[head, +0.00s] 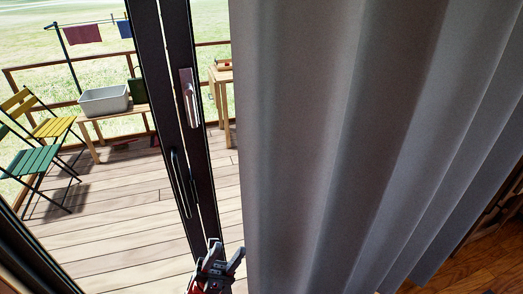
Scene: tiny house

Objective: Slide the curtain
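The grey curtain (340,140) hangs in long vertical folds over the right half of the head view. Its left edge hangs just right of the dark door frame. My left gripper (226,251) is at the bottom of the view, just left of the curtain's lower left edge. Its two fingers are spread apart, and I see no cloth between them. I cannot tell whether the right finger touches the curtain. My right gripper is not in view.
A dark-framed glass door (177,120) with a metal handle (189,97) stands left of the curtain. Beyond it is a wooden deck (150,205) with folding chairs (38,160), a bench (118,114) and a grey tub (104,100). Wooden floor (470,270) shows at lower right.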

